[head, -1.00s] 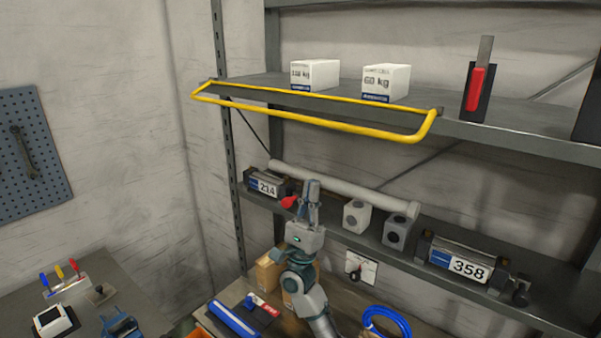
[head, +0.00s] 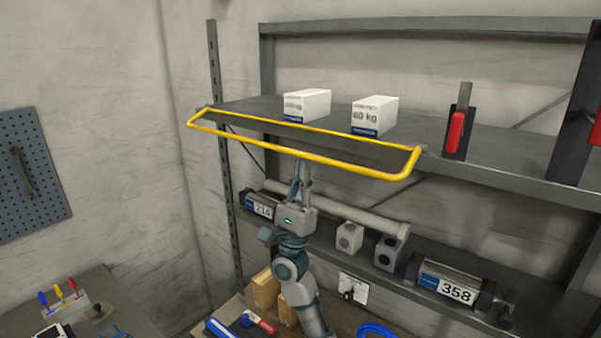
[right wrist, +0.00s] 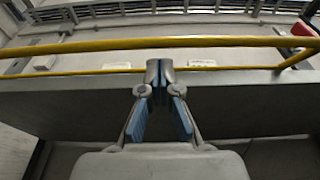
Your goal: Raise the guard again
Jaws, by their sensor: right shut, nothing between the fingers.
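The guard is a yellow tubular rail (head: 300,152) that sticks out from the front edge of the upper shelf, lowered. Its long front bar crosses the right wrist view (right wrist: 230,42); a thinner yellow line lies behind it. My right gripper (head: 303,167) points upward just under the front bar, its fingers shut and empty. My left gripper is not in view.
Two white boxes (head: 308,104) (head: 374,116) and a red-handled tool (head: 456,130) stand on the upper shelf (head: 500,158). The lower shelf holds a long grey tube (head: 350,206), grey blocks (head: 349,237) and units marked 214 (head: 261,207) and 358 (head: 455,288).

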